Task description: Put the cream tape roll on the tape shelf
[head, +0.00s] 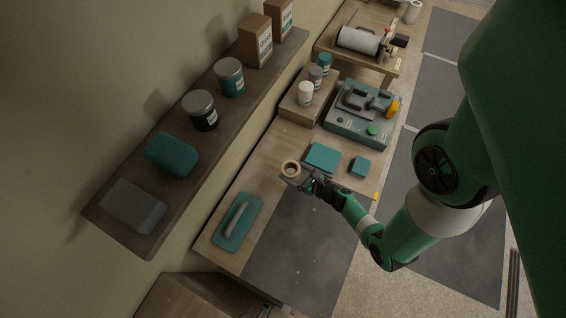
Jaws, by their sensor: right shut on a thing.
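The cream tape roll (291,164) is a small ring in the middle of the head view. My right gripper (299,179) is shut on it and appears to hold it above the wooden bench. The roll's hole faces up towards the camera. My left gripper is not in view. A long dark wooden shelf (178,119) runs along the wall at the left, but I cannot tell whether it is the tape shelf. It carries boxes, two lidded jars, a teal sponge and a grey block.
A teal float (238,221) lies on the bench near a dark mat (300,245). Teal pads (322,157) lie right of the roll. Bottles on a wooden riser (289,108) and a teal machine (357,126) stand beyond. The mat is mostly clear.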

